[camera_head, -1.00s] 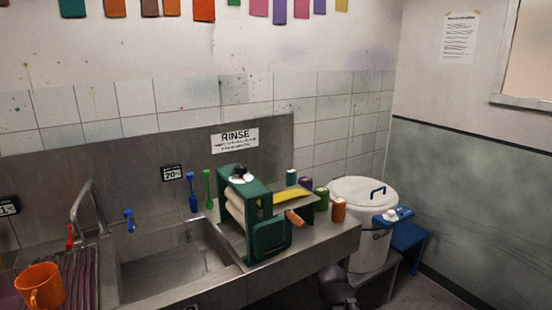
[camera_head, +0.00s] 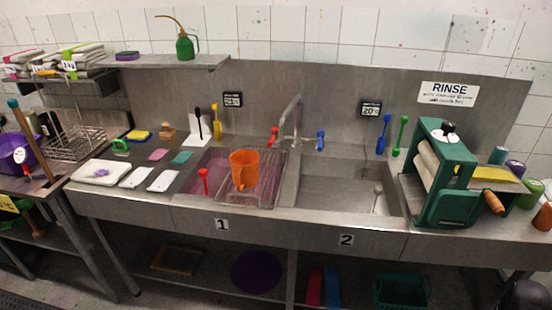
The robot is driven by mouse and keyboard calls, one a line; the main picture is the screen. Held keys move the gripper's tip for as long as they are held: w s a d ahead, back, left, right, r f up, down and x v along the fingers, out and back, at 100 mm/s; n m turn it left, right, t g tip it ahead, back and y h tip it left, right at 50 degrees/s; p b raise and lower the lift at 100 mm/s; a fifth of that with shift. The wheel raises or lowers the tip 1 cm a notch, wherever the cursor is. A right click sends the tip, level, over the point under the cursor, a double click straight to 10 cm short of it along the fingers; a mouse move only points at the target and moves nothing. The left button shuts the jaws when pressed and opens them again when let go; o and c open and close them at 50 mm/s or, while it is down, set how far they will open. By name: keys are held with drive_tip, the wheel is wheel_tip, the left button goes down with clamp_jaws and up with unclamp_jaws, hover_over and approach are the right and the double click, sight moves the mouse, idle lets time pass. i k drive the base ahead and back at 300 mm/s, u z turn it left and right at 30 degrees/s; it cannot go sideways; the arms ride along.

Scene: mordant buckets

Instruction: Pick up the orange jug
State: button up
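My gripper is not clearly seen; a dark rounded shape at the bottom right corner cannot be made out.
A tap (camera_head: 291,122) with red and blue handles rises behind the jug. The right basin (camera_head: 345,187) is empty-looking. A green wringer (camera_head: 445,175) stands at the right. Sponges, white trays and a dish rack (camera_head: 75,140) fill the left counter. A shelf (camera_head: 165,66) hangs above.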

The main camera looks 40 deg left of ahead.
sight(244, 164)
drive_tip(key=u, duration=4.6)
drive_tip(key=i, duration=0.1)
drive_tip(key=z, duration=2.8)
drive_tip(key=i, duration=0.6)
drive_tip(key=u, duration=0.1)
drive_tip(key=k, duration=0.55)
drive_tip(key=u, duration=0.05)
